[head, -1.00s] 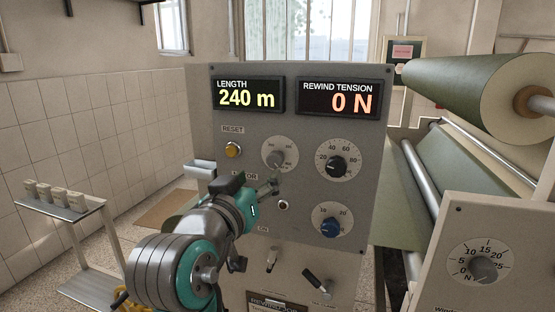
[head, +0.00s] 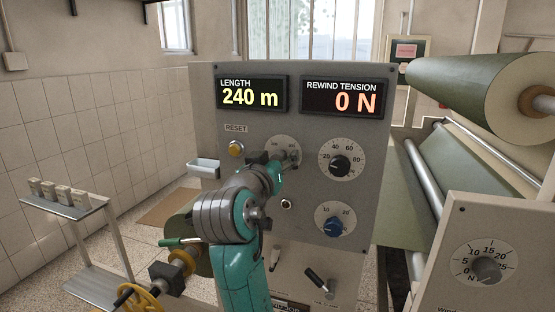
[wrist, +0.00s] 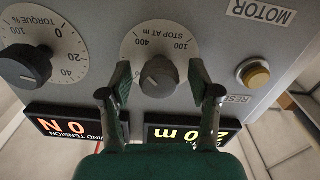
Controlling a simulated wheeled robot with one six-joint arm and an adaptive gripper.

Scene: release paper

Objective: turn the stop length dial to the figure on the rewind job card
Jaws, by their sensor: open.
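The stop length dial (wrist: 160,38), marked "STOP AT m", has a pale round face with 100 and 400 legible; the wrist view shows it upside down. Its grey knob (wrist: 160,76) lies between the two fingers of my gripper (wrist: 160,84), which is open with a gap on each side. In the head view the dial (head: 277,142) is partly covered by my gripper (head: 284,160). The rewind job card (head: 290,307) shows only its top edge at the bottom of the head view; its figure is out of sight.
Beside the dial are the amber reset button (head: 236,148) and the torque dial (head: 340,164), with a blue-knobbed dial (head: 331,227) below. Displays above read length 240 m (head: 251,96) and rewind tension 0 N (head: 345,99). A lever (head: 320,283) sticks out lower down.

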